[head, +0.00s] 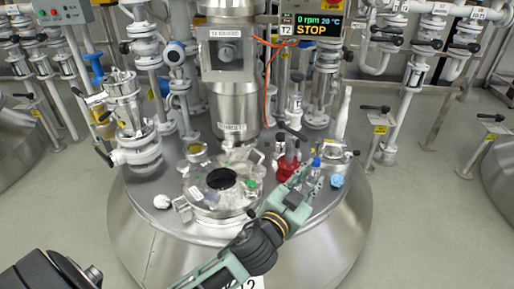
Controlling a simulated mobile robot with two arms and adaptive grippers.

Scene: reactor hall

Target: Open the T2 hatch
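The T2 hatch (215,207) is a round steel cover on top of the T2 vessel, left of centre in the head view. A dark round area shows in its middle; I cannot tell whether this is a sight glass or an opening. Clamps and small fittings sit around its rim. My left gripper (308,180) is to the right of the hatch, above the vessel top and apart from the hatch. Its fingers look spread, with nothing clearly held between them. My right gripper is not in view.
The vessel top (152,205) carries a red fitting (289,168), a blue-capped item (316,162) close to my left gripper, and a blue piece (337,181). A steel column (232,90) rises behind the hatch. Valve pipes (137,135) stand at the left. A display (312,25) reads STOP.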

